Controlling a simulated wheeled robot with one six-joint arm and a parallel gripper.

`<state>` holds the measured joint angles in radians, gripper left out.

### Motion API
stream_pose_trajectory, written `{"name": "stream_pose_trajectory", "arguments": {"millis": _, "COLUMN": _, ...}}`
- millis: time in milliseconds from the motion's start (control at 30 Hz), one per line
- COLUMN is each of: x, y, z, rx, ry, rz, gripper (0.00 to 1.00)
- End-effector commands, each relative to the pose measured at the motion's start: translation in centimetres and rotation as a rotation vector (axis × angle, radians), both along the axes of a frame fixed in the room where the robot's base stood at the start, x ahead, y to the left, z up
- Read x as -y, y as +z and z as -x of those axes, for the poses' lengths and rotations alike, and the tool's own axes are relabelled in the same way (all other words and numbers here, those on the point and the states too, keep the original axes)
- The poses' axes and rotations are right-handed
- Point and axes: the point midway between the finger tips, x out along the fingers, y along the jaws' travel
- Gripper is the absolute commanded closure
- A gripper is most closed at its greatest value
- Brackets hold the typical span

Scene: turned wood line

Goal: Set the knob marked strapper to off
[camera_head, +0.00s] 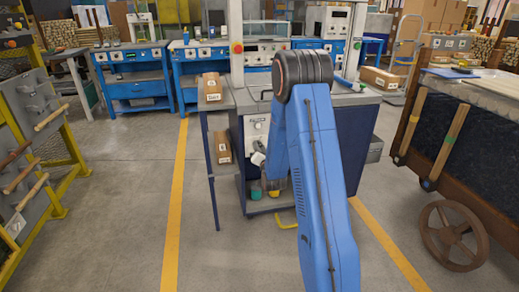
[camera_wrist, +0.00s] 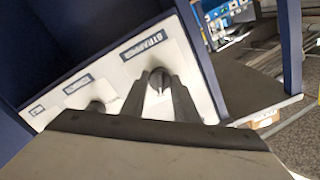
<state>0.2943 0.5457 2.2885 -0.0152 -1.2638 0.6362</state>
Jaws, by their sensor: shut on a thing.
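The white control panel (camera_wrist: 122,78) appears tilted in the wrist view. Its label STRAPPER (camera_wrist: 143,43) sits above a dark round knob (camera_wrist: 160,76). My gripper (camera_wrist: 160,90) has one finger on each side of this knob and is shut on it. A light mark shows on the knob, but I cannot read which setting it points to. The knob itself is hidden there.
A second dark knob (camera_wrist: 96,106) sits left of the gripped one under a smaller label. Cardboard boxes (camera_head: 211,88) stand on a narrow shelf rack left of the machine. A wooden cart (camera_head: 460,130) is at right.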

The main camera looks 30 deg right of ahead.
Motion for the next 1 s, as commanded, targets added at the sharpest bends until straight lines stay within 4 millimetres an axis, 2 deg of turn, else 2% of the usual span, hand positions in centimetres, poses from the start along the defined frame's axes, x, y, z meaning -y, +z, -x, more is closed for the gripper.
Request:
{"name": "stream_pose_trajectory", "arguments": {"millis": 700, "x": 0.03, "y": -0.09, "z": 0.06, "rx": -0.177, "ry": 0.0, "rz": 0.611, "gripper": 0.95}}
{"name": "stream_pose_trajectory", "arguments": {"millis": 1000, "x": 0.05, "y": -0.1, "z": 0.08, "rx": -0.233, "ry": 0.0, "rz": 0.803, "gripper": 0.95}}
